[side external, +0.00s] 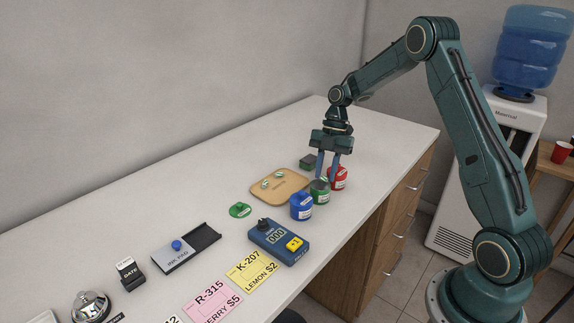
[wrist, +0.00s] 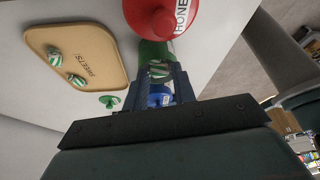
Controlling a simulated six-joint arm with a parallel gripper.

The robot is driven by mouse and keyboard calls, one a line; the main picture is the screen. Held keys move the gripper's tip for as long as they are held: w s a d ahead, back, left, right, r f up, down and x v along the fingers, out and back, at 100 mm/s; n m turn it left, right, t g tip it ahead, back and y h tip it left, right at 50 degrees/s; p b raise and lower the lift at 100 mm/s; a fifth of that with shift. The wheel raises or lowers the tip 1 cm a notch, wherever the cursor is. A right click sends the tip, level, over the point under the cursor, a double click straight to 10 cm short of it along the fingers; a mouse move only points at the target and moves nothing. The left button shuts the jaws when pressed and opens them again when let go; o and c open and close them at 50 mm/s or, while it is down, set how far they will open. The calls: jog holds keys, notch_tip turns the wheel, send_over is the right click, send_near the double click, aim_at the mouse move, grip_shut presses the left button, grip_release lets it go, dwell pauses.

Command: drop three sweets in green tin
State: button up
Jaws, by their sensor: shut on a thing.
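The green tin (side external: 320,192) stands open between the blue tin (side external: 301,207) and the red tin (side external: 338,178). My gripper (side external: 327,175) points down just above the green tin's mouth. In the wrist view, my gripper (wrist: 160,80) is shut on a green-and-white striped sweet (wrist: 160,69), with the green tin (wrist: 153,50) beyond it. Two more striped sweets lie apart on the tan sweets tray, one nearer the back (side external: 279,175) and one nearer the front (side external: 265,184). The fingers hide the held sweet in the side view.
The tan tray (side external: 290,196) lies left of the tins. A green lid (side external: 240,210) lies on the counter. A blue device (side external: 278,242), an ink pad (side external: 186,247) and price cards stand nearer the camera.

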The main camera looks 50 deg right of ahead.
jog(key=o, duration=1)
jog(key=v, duration=0.7)
jog(key=shift+r, duration=0.2)
jog(key=shift+d, duration=0.1)
